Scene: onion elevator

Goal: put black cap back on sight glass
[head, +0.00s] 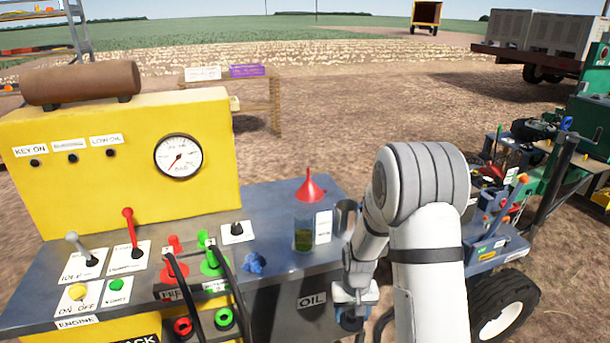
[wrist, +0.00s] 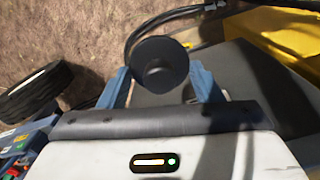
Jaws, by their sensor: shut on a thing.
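The sight glass (head: 303,236) looks to be the clear cylinder on the grey bench, with dark greenish liquid low inside. A red funnel (head: 310,186) stands upright in its top. My gripper (head: 352,312) is low at the bench's front edge, right of the OIL label. In the wrist view my gripper (wrist: 162,80) has its blue fingers on either side of a round black cap (wrist: 160,63) and is shut on it. The cap's underside is hidden. The sight glass does not show in the wrist view.
A dark grey cylinder (head: 346,218) stands right of the sight glass, partly behind my arm. A blue crumpled cloth (head: 254,262) lies left of it. A yellow panel (head: 110,180) rises behind.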

